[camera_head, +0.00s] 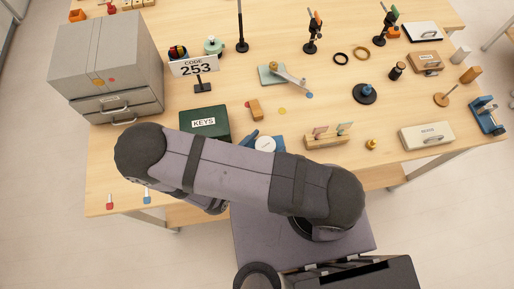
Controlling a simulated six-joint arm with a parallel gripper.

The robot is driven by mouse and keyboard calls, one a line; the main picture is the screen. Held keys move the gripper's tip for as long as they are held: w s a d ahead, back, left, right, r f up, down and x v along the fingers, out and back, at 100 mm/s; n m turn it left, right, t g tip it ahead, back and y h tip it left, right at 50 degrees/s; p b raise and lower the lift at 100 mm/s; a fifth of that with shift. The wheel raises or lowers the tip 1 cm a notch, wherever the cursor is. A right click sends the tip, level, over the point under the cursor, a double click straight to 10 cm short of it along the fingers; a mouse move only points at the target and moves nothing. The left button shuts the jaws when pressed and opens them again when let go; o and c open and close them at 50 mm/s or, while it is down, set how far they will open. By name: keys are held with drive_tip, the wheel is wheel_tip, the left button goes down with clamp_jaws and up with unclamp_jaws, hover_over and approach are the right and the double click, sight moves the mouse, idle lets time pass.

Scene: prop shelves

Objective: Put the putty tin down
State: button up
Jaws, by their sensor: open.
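No thing in view is clearly marked as the putty tin. A round white-topped thing (265,144) shows just behind my upper arm, with blue parts at both sides. Its lower edge is hidden by the arm, and I cannot tell whether it is the tin. My arm lies across the front of the table, its elbow at the left. My gripper is hidden behind it and I cannot make out its fingers.
A green KEYS box (205,123) and grey drawer cabinet (107,60) stand at the left. A CODE 253 sign (196,68) is behind. A wooden rack (326,140) and white drawer box (427,135) stand at the right. The wooden table (340,105) has bare patches between.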

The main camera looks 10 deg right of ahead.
drive_tip(key=p+v, duration=0.4)
drive_tip(key=v, duration=0.8)
drive_tip(key=shift+p, duration=0.3)
